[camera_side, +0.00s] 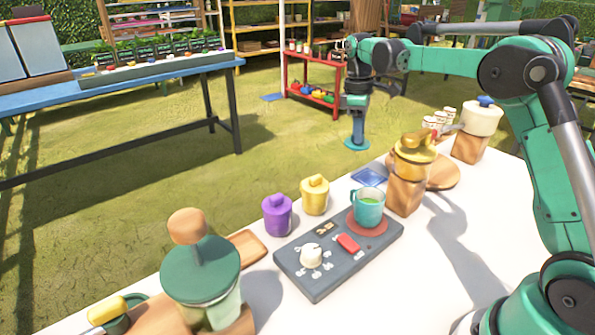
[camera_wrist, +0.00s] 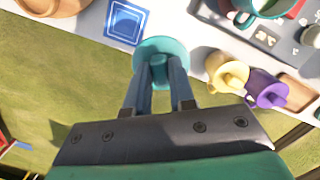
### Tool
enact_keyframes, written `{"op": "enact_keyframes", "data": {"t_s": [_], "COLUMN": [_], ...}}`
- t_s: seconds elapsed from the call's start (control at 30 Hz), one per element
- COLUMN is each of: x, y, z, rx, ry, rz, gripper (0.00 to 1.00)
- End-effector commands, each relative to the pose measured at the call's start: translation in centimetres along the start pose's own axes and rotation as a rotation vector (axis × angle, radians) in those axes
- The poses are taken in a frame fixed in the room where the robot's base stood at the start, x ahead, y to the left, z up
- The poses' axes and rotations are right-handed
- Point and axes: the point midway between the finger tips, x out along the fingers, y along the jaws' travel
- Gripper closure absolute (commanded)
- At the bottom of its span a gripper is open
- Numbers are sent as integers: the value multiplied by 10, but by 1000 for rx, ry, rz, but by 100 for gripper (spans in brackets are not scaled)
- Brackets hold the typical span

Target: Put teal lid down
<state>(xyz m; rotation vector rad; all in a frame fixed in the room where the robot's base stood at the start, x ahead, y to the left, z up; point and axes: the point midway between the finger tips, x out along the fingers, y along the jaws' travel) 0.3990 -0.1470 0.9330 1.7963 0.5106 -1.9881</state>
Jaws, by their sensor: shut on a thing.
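The teal lid (camera_side: 357,144) is a flat disc with a knob. My gripper (camera_side: 356,112) is shut on its knob and holds it roughly level. In the wrist view the lid (camera_wrist: 150,46) hangs below the fingertips (camera_wrist: 159,82) and overlaps the table's edge. The gap between lid and table is hard to judge. The teal mug (camera_side: 369,212) stands uncovered with green contents on a red coaster on the dark board (camera_side: 318,290). A blue patterned tile (camera_side: 369,177) lies beside the lid in the wrist view (camera_wrist: 126,21).
A yellow lidded jar (camera_side: 314,197) and a purple one (camera_side: 277,216) stand near the far edge. A gold-lidded jar on a wooden block (camera_side: 405,196) stands right of the mug. A green-lidded jar (camera_side: 200,272) is front left. White tabletop is bare right of the board.

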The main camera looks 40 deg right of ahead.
Motion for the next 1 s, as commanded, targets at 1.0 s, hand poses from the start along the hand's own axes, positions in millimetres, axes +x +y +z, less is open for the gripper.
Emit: {"op": "enact_keyframes", "data": {"t_s": [1.0], "x": [113], "y": [56], "z": [22], "rx": [-227], "ry": [-17], "rz": [22], "gripper": [100]}}
